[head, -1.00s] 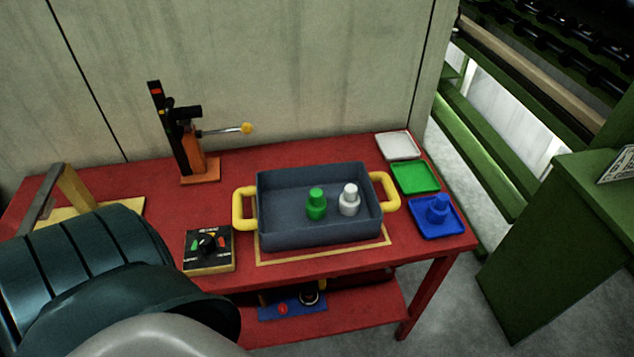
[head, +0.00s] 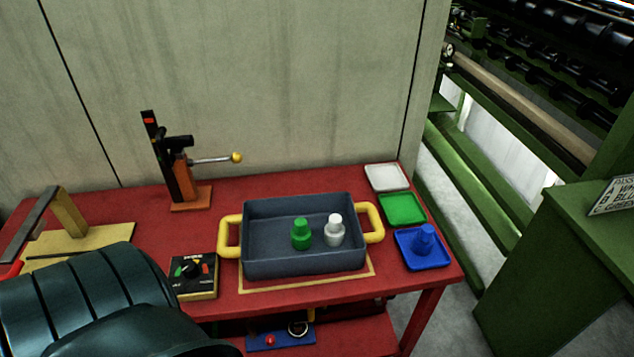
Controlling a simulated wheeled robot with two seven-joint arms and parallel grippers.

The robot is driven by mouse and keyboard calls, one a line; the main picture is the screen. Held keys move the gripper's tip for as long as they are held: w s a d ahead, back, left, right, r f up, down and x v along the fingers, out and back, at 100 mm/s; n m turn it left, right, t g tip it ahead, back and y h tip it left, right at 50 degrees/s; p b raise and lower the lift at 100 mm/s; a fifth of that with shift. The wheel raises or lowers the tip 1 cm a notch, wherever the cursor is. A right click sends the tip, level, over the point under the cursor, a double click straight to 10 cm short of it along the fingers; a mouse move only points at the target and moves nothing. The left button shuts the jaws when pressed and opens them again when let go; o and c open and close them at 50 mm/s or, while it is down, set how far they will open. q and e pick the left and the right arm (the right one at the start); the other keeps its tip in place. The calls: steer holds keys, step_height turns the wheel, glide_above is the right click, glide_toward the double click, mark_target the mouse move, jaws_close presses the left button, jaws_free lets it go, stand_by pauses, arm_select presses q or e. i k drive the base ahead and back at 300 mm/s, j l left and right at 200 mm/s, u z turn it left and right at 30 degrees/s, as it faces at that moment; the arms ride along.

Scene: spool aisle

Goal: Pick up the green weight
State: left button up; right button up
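The green weight (head: 301,235) stands upright in the grey-blue tray with yellow handles (head: 262,262), on the red table. A white weight (head: 335,231) stands just to its right in the same tray. A blue weight (head: 425,238) stands on a blue square dish (head: 408,256) at the table's right end. Part of my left arm fills the lower left corner. Neither gripper is in view.
A green dish (head: 403,209) and a white dish (head: 386,177) lie empty behind the blue dish. A lever press (head: 180,170) stands at the back left. A green machine (head: 550,270) stands right of the table.

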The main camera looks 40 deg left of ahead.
mark_target(301, 234)
steer(key=i+l, duration=0.1)
steer(key=l, duration=0.2)
steer(key=u, duration=1.6)
